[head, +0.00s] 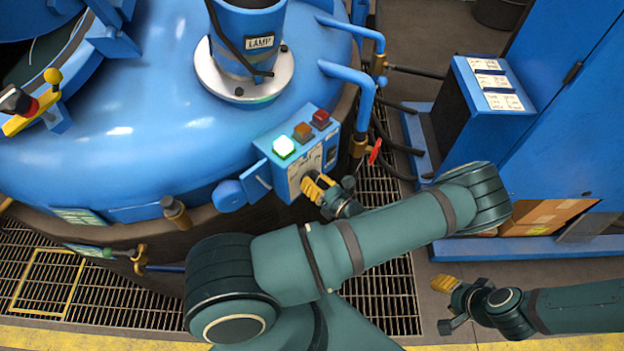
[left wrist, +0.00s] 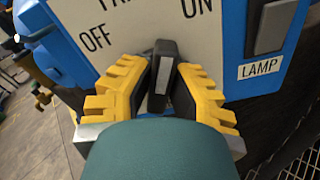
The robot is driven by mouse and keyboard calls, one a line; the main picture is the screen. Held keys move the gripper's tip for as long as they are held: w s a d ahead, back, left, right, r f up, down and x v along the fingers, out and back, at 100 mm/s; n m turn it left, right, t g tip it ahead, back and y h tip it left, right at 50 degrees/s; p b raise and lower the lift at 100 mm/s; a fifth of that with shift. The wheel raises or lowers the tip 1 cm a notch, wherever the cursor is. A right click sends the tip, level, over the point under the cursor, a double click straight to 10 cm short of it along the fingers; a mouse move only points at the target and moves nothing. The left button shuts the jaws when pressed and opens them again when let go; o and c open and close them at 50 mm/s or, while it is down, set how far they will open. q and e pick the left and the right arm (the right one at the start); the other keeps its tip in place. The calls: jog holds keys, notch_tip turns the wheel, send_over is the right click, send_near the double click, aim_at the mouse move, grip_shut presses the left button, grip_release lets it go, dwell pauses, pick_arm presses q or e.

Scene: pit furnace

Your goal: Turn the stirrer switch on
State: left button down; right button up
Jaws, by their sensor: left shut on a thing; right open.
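The stirrer switch (left wrist: 161,75) is a black knob with a pale stripe, on a white plate (left wrist: 130,32) marked OFF at left and ON at upper right. It stands nearly upright in the left wrist view, between the two words. My left gripper (left wrist: 160,92) has its yellow fingers shut on the knob, one on each side. In the head view my left gripper (head: 318,188) is at the front of the blue control box (head: 262,172), and its fingers hide the knob. My right gripper (head: 447,300) is open and empty above the floor at lower right.
On the box top are a lit green button (head: 283,147), an orange one (head: 302,131) and a red one (head: 321,118). A rocker marked LAMP (left wrist: 273,25) is right of the switch. Blue pipes (head: 362,90) and a red-handled valve (head: 375,152) stand close by.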

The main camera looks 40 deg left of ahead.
pick_arm(q)
jog(key=shift+m, duration=1.7)
jog(key=c, duration=0.9)
grip_release()
jog(key=shift+a, duration=0.1)
jog(key=d, duration=1.2)
jog(key=shift+s, duration=0.4)
